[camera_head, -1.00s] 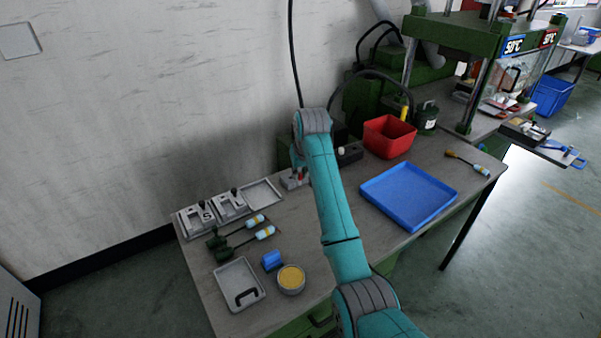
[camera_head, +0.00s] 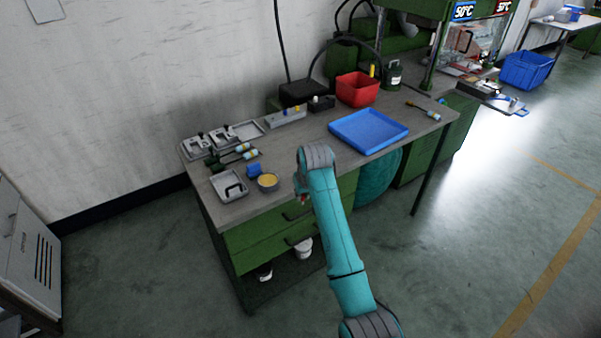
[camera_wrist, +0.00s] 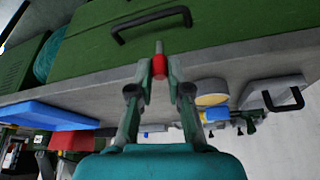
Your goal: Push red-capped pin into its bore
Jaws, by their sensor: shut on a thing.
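My gripper (camera_wrist: 159,74) is shut on the red-capped pin (camera_wrist: 159,66) in the wrist view. The red cap sits between the fingertips and the bare metal shank sticks out beyond them. In the head view my gripper (camera_head: 301,193) hangs in front of the workbench's front edge, off the bench top, with a small spot of red at it. A grey block (camera_head: 287,118) with a blue-capped and a yellow-capped pin stands at the back of the bench. Two mould plates (camera_head: 197,147) lie at the left end. I cannot make out the red pin's bore.
The bench carries a blue tray (camera_head: 345,133), a red bin (camera_head: 357,88), a yellow-filled round tin (camera_head: 268,181), a handled grey tray (camera_head: 230,187) and a blue item (camera_head: 254,170). Green drawers with handles (camera_head: 298,214) lie below the front edge. Floor on the right is open.

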